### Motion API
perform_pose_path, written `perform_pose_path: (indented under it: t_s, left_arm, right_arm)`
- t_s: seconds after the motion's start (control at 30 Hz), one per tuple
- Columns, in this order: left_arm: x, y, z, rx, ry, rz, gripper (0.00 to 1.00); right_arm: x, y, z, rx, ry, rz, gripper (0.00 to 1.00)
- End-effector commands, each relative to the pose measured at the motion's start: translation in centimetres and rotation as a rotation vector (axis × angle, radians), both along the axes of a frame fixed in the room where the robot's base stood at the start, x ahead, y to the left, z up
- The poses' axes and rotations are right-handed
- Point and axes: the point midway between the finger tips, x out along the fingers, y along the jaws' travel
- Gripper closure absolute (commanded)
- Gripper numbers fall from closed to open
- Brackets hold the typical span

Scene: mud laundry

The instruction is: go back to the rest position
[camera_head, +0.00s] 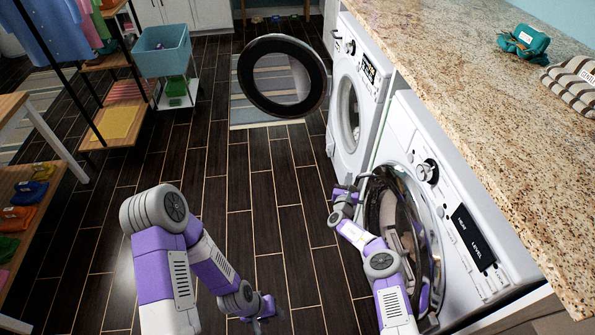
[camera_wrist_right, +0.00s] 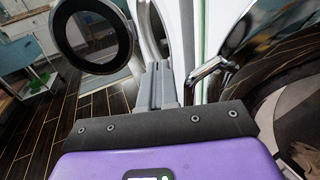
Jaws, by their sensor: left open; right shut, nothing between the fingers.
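My right gripper (camera_head: 347,190) is by the front of the near washing machine (camera_head: 415,150), at the far side of its round door (camera_head: 385,215). In the right wrist view its grey fingers (camera_wrist_right: 160,85) are together with nothing between them. A chrome part (camera_wrist_right: 210,72) of the machine is just right of them; I cannot tell whether they touch. My left gripper (camera_head: 266,308) hangs low over the floor at the bottom middle, open and empty, its fingers small in view. Both arms reach forward and are bent.
The far machine (camera_head: 365,75) has its round door (camera_head: 270,105) swung open over a striped rug. A granite counter (camera_head: 470,70) holds a teal bundle (camera_head: 525,42) and striped towels (camera_head: 572,85). A blue basket (camera_head: 162,50) and shelves stand left. The dark floor between is clear.

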Motion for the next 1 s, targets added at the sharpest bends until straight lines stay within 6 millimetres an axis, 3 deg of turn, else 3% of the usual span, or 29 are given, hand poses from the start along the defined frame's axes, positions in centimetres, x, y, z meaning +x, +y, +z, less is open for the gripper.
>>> perform_pose_path:
  t_s: [0.03, 0.2, 0.57, 0.67, 0.77, 0.83, 0.9, 1.0]
  left_arm:
    - [0.0, 0.0, 0.3, 0.0, 0.0, 0.0, 0.57]
    - [0.0, 0.0, 0.5, 0.0, 0.0, 0.0, 0.57]
    - [0.0, 0.0, 0.5, 0.0, 0.0, 0.0, 0.57]
    - [0.0, 0.0, 0.5, 0.0, 0.0, 0.0, 0.57]
    - [0.0, 0.0, 0.5, 0.0, 0.0, 0.0, 0.57]
    - [0.0, 0.0, 0.5, 0.0, 0.0, 0.0, 0.57]
    - [0.0, 0.0, 0.5, 0.0, 0.0, 0.0, 0.57]
    - [0.0, 0.0, 0.5, 0.0, 0.0, 0.0, 0.57]
  right_arm:
    - [-0.3, 1.3, 0.0, 0.002, 0.002, 0.005, 1.0]
    - [-0.8, 3.8, -0.1, 0.001, 0.002, 0.004, 1.0]
    - [-1.0, 5.2, 0.0, -0.002, 0.0, 0.01, 1.0]
    - [-0.9, 6.9, 0.7, -0.021, -0.011, 0.079, 1.0]
    - [-1.2, 11.3, 2.3, -0.076, -0.035, 0.253, 1.0]
    - [-2.4, 15.7, 3.3, -0.142, -0.048, 0.436, 1.0]
    - [-4.6, 20.1, 3.8, -0.226, -0.051, 0.636, 1.0]
    - [-9.2, 24.9, 3.1, -0.36, -0.032, 0.906, 1.0]
